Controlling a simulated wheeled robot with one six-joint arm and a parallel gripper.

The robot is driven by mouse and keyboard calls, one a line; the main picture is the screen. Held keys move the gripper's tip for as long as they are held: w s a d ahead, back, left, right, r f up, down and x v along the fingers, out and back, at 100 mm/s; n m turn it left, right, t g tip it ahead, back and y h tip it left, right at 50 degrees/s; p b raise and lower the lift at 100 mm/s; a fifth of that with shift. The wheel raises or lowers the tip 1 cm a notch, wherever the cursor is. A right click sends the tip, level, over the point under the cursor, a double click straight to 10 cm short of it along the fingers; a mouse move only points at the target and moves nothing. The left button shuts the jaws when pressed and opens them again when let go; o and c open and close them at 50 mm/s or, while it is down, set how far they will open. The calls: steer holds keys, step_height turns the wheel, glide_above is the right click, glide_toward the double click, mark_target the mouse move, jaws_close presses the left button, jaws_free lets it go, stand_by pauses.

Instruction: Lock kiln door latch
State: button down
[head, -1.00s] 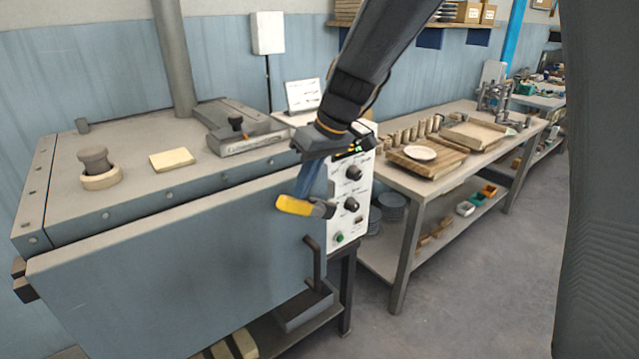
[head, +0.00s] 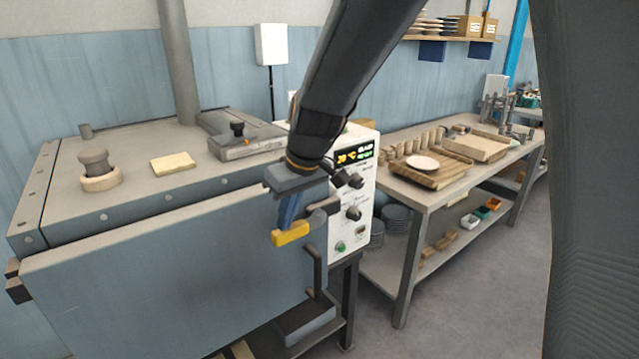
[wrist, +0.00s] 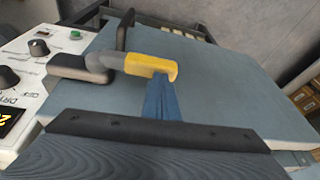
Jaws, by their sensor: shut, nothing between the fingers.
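The latch lever (head: 291,234) has a yellow grip on a dark grey arm at the right edge of the blue-grey kiln door (head: 160,290). It points left and tilts downward. The wrist view shows the yellow grip (wrist: 150,66) ahead of my fingers, with the grey arm curving to the dark pivot block (wrist: 80,68). My gripper (head: 286,222), with blue fingers, is shut and empty. Its fingertips (wrist: 161,80) are at the free end of the yellow grip and appear to touch it. The door lies against the kiln front; any gap at its edge cannot be judged.
A black door handle (head: 316,268) stands out below the latch. A white control panel (head: 350,200) with knobs is close on the right. A workbench (head: 450,185) with pottery stands farther right. The floor (head: 440,310) in front of it is clear.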

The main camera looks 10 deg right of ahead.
steer(key=shift+s+f, duration=0.35)
steer(key=shift+f, duration=0.2)
step_height(320, 180, up, 5)
steer(key=p, duration=0.3)
steer(key=shift+w+r, duration=0.15)
steer(key=shift+r, duration=0.05)
steer(key=s+a+r+b, duration=0.2)
steer(key=s+a+r, duration=0.1)
steer(key=s+r, duration=0.2)
step_height(320, 180, up, 2)
steer(key=shift+s+a+r+b, duration=0.1)
steer(key=shift+s+a+b, duration=0.1)
steer(key=shift+a+b, duration=0.15)
steer(key=s+d+f+m+h, duration=0.1)
steer(key=s+d+f+m, duration=0.1)
steer(key=d+f, duration=0.4)
steer(key=s+d+f+m+h, duration=0.1)
steer(key=s+d+f+m, duration=0.1)
steer(key=s+d+f, duration=0.3)
steer(key=s+d+f+m+g, duration=0.1)
steer(key=s+d+f+m, duration=0.2)
steer(key=d+f, duration=0.4)
steer(key=s+d, duration=0.1)
steer(key=d, duration=0.3)
steer(key=shift+f+h, duration=0.15)
steer(key=shift+h, duration=0.25)
